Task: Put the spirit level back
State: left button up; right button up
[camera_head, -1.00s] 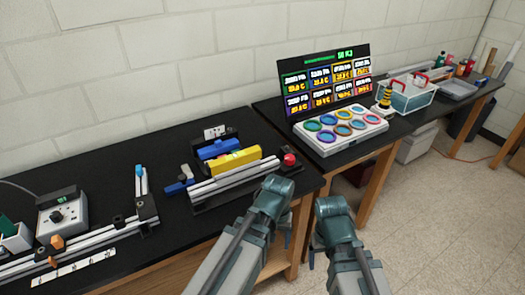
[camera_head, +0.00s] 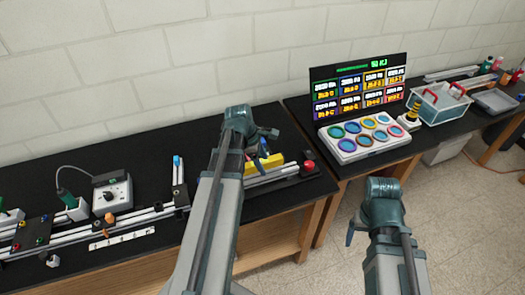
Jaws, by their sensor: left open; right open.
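The yellow bar that appears to be the spirit level (camera_head: 268,162) lies along the metal rails of a fixture on the black bench. My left arm hides its left part. My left gripper (camera_head: 258,138) is open above and slightly behind the yellow bar. I cannot tell whether it touches the bar. My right gripper (camera_head: 370,212) is open and empty, low in front of the bench over the floor side.
A red knob (camera_head: 309,166) sits at the fixture's right end. A screen (camera_head: 360,85) and a panel of coloured rings (camera_head: 362,142) stand on the right bench. Rails and a grey dial box (camera_head: 112,196) fill the left bench. A clear basket (camera_head: 440,104) stands further right.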

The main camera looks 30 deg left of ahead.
notch_tip(320, 180, up, 4)
jog(key=p, duration=0.3)
pick_arm(q)
jog(key=a+r+n+t, duration=0.1)
jog(key=a+r+n, duration=0.4)
jog(key=a, duration=0.2)
jog(key=b+x, duration=0.8)
jog(key=shift+f, duration=0.2)
jog(key=shift+w+d+f, duration=0.1)
jog(key=shift+w, duration=0.05)
pick_arm(e)
notch_tip(320, 180, down, 8)
jog(key=shift+r, duration=0.15)
pick_arm(q)
jog(key=shift+f+b, duration=0.15)
jog(key=shift+b, duration=0.2)
jog(key=b+x, duration=0.4)
jog(key=x, duration=0.1)
jog(key=shift+w+b, duration=0.3)
jog(key=shift+w, duration=0.1)
pick_arm(e)
notch_tip(320, 180, down, 5)
jog(key=shift+r, duration=0.2)
pick_arm(q)
jog(key=shift+c, duration=0.3)
grip_shut()
